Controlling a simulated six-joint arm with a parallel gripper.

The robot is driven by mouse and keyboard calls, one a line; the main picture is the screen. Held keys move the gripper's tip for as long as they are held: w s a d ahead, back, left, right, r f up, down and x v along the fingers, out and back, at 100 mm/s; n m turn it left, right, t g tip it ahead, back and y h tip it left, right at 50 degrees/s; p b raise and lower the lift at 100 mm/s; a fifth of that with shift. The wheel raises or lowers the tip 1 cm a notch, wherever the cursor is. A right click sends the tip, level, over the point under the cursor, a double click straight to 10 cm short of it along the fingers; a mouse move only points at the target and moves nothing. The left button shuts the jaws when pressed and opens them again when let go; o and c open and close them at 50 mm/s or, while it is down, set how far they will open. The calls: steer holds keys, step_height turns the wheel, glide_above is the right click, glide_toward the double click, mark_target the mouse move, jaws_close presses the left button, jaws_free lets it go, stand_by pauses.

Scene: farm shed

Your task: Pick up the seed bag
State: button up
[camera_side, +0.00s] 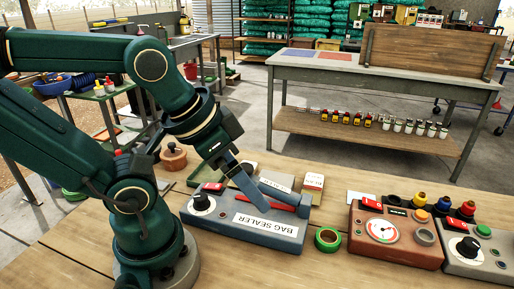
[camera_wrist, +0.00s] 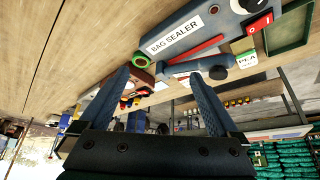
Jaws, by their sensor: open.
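A small pale packet with a printed label, which looks like the seed bag (camera_side: 313,185), stands on the bench behind the right end of the bag sealer (camera_side: 285,233). In the wrist view a packet lettered "PEA" (camera_wrist: 247,60) shows beyond the sealer, to the right of both fingers; its lower part is cut off by other things. My gripper (camera_side: 247,183) is over the sealer in the side view, left of the packet and apart from it. In the wrist view my gripper (camera_wrist: 160,75) has its two fingers spread with nothing held between them.
The blue sealer with its raised lever and red bar lies below my gripper. A green tape roll (camera_side: 328,240) and a red dial scale (camera_side: 395,232) are to the right. A green tray (camera_side: 204,176) and a lidded brown pot (camera_side: 173,157) are at left. The front wood is clear.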

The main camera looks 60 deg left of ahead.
steer(key=w+a+r+m+t+y, duration=0.15)
steer(key=w+r+m, duration=0.35)
steer(key=m, duration=0.6)
steer(key=m+g+y, duration=0.2)
steer(key=m+g, duration=0.2)
steer(key=m, duration=1.2)
glide_above(315, 178)
steer(key=s+d, duration=0.2)
step_height(315, 178, down, 16)
steer(key=shift+w+a+r, duration=0.1)
steer(key=shift+a+r, duration=0.05)
steer(key=shift+r, duration=0.05)
steer(key=shift+x, duration=2.55)
